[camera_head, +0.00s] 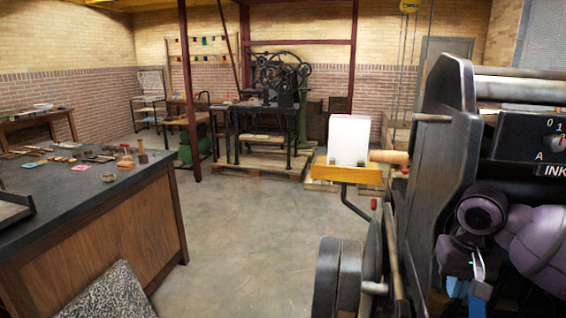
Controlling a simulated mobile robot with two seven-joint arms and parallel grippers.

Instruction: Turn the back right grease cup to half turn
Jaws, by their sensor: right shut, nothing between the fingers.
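A dark hand press (445,150) fills the right side of the view, close to me. I cannot make out the back right grease cup on it; it may be hidden or out of the picture. My right gripper (470,284) is low at the right, in front of the press, pointing down. Its fingers look shut, with nothing seen between them. Its purple-grey arm comes in from the right edge and covers part of the press. My left gripper is not in view.
A black panel (522,142) marked INK carries a knob above my right arm. A yellow tray (345,174) with white paper (348,140) juts from the press's left. A dark-topped workbench (60,205) stands at left. Clear concrete floor (250,240) lies between.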

